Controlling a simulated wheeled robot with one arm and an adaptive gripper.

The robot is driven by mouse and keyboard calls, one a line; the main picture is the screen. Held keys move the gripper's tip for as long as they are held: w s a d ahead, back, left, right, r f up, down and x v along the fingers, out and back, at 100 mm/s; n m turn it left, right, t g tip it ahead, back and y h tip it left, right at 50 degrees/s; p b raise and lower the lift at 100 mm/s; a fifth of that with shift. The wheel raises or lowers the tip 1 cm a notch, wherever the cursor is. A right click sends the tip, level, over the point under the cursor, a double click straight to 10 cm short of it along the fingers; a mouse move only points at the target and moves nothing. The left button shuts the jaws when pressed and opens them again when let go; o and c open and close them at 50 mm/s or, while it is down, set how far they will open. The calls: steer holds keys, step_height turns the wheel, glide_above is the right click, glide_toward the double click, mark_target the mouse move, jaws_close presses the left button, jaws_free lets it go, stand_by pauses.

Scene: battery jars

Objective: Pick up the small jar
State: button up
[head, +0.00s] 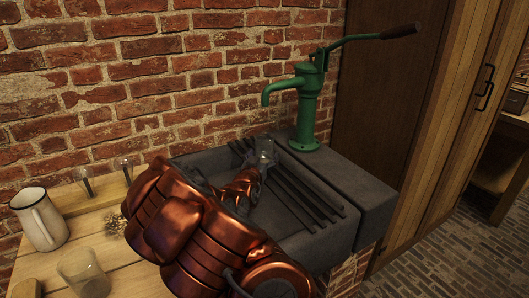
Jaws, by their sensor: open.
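A small clear glass jar (264,146) is in the stone sink (342,238), by the dark bars and below the pump spout. My gripper (262,158) is at the end of my copper arm. It is open, with its fingers close around the lower part of the jar. The fingers hide part of the jar, and I cannot tell whether they touch it. A larger clear glass jar (82,272) stands on the wooden counter at the lower left.
A green hand pump (308,105) stands at the sink's back right. A white enamel jug (39,220) is on the wooden counter (85,240). My arm hides the sink's front left.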

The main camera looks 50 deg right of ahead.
steer(key=shift+w+d+r+p, duration=0.2)
steer(key=shift+w+d, duration=0.1)
steer(key=shift+d, duration=0.25)
steer(key=shift+w+d+r+p, duration=0.1)
steer(key=shift+w+d+r, duration=0.15)
steer(key=shift+d, duration=0.3)
steer(key=shift+x, duration=1.3)
steer(key=shift+f, duration=0.15)
steer(key=c, duration=1.2)
steer(key=shift+c, duration=0.6)
steer(key=shift+c, duration=0.6)
steer(key=shift+r, duration=0.2)
